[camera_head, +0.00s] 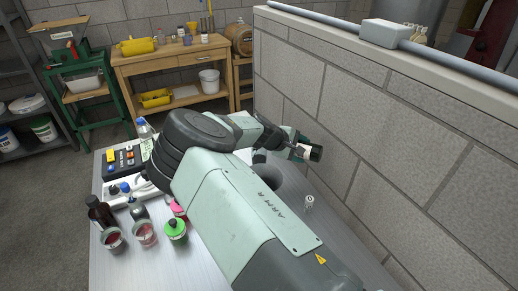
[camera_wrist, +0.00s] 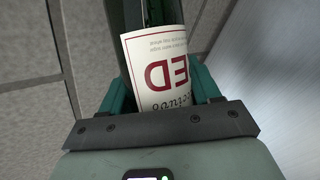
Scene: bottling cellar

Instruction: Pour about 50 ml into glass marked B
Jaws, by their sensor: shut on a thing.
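My gripper (camera_wrist: 160,92) is shut on a dark green bottle (camera_wrist: 160,12) with a white label showing large red letters, upside down in the wrist view. In the head view the bottle (camera_head: 316,153) is held by the wall at the far end of my arm and looks tilted, near level. Two glasses (camera_head: 113,239) (camera_head: 146,235) with some reddish content stand at the table's front left, well away from the bottle. I cannot read a B on either. My arm hides part of the table, and the bottle's mouth is not clear.
A dark brown bottle (camera_head: 100,212), a green-topped container (camera_head: 176,230) and a pink item (camera_head: 177,209) crowd near the glasses. A small pale object (camera_head: 309,201) stands right of my arm. A block wall (camera_head: 400,130) borders the right side. The table's front (camera_head: 150,272) is clear.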

